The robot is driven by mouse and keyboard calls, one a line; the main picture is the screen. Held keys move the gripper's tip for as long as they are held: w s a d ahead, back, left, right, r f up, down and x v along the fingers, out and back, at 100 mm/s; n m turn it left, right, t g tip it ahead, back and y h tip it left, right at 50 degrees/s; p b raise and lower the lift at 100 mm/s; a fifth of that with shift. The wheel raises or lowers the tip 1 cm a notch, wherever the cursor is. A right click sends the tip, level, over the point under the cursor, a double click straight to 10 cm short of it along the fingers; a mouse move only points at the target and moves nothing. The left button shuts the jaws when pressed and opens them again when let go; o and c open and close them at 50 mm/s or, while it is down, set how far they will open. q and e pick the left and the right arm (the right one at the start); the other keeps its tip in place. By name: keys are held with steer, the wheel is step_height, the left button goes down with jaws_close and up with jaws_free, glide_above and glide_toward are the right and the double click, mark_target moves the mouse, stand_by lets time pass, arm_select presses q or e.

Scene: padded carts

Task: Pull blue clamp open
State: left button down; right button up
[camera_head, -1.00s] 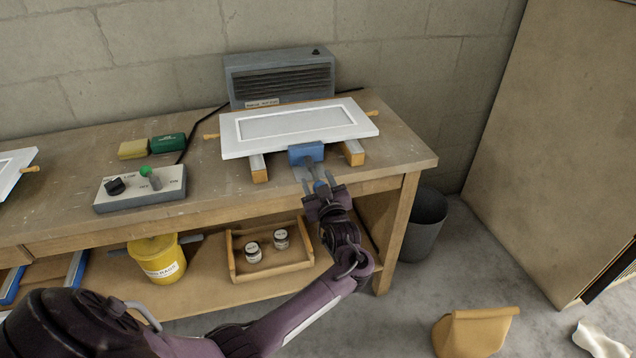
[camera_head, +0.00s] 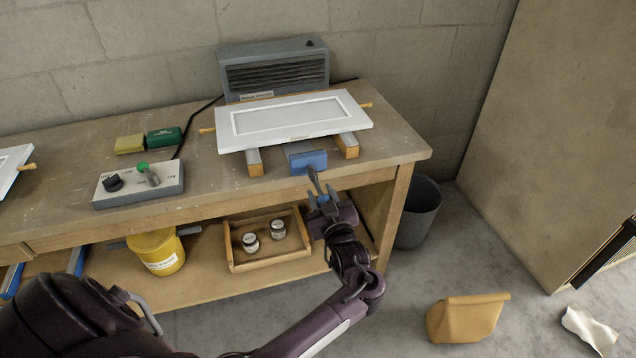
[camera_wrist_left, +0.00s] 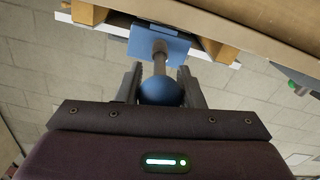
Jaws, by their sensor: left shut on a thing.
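The blue clamp (camera_head: 313,163) sits at the bench's front edge, below a white panel (camera_head: 290,138). Its blue face also shows in the left wrist view (camera_wrist_left: 172,45), with a rod running from it to a round blue knob (camera_wrist_left: 161,92). A strip of grey metal shows between the blue face and the panel. My left gripper (camera_head: 324,202) is in front of the bench edge. In the left wrist view its fingers (camera_wrist_left: 160,86) are shut on the knob, one on each side. My right gripper is not in view.
The panel rests on two wood-fronted supports on the bench (camera_head: 395,160). A grey control box (camera_head: 140,190) stands left, a grey heater (camera_head: 273,70) behind. Below are a wooden tray (camera_head: 268,262) and a yellow bucket (camera_head: 158,252). A grey bin (camera_head: 420,215) stands right of the bench.

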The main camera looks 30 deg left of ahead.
arm_select(q)
steer(key=c, duration=1.4)
jaws_free()
steer(key=shift+d+f, duration=0.1)
steer(key=shift+f, duration=0.1)
steer(key=o, duration=0.4)
steer(key=shift+s+r, duration=0.1)
steer(key=shift+r, duration=0.05)
steer(key=b+v, duration=0.1)
steer(key=v, duration=0.7)
